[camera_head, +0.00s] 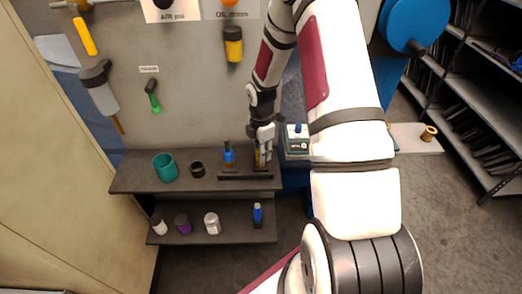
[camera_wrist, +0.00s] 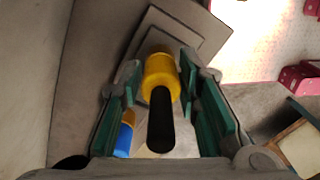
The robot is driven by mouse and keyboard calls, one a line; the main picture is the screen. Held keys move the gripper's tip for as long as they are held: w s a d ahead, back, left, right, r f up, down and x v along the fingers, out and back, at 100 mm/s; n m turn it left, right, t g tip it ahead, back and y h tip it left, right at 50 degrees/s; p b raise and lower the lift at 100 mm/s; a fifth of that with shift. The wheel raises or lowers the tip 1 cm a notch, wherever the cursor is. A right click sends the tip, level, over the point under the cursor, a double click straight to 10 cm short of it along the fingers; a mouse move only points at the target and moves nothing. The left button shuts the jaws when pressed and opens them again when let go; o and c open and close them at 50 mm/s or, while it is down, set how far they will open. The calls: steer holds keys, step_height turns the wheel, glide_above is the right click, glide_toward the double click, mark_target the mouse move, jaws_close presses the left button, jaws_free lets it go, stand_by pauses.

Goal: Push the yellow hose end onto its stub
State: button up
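The yellow hose end (camera_wrist: 162,74), a yellow cylinder with a black tail toward me, shows between my finger pads in the wrist view. In the head view it (camera_head: 260,158) is mostly hidden under my gripper (camera_head: 264,148), at the right of a dark holder (camera_head: 235,175) on the upper shelf. My gripper (camera_wrist: 160,85) appears open, its green pads on both sides of the yellow part with slight gaps. I cannot make out the stub or whether the hose end is seated on it.
A blue piece with a black top (camera_head: 228,155) stands close left in the holder; it also shows in the wrist view (camera_wrist: 124,138). A teal cup (camera_head: 165,167) and dark ring (camera_head: 197,169) stand farther left. Tools hang on the wall panel (camera_head: 190,90) behind.

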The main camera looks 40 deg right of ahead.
steer(key=shift+o, duration=1.2)
steer(key=shift+r, duration=0.15)
step_height(320, 180, up, 12)
steer(key=shift+f, duration=0.15)
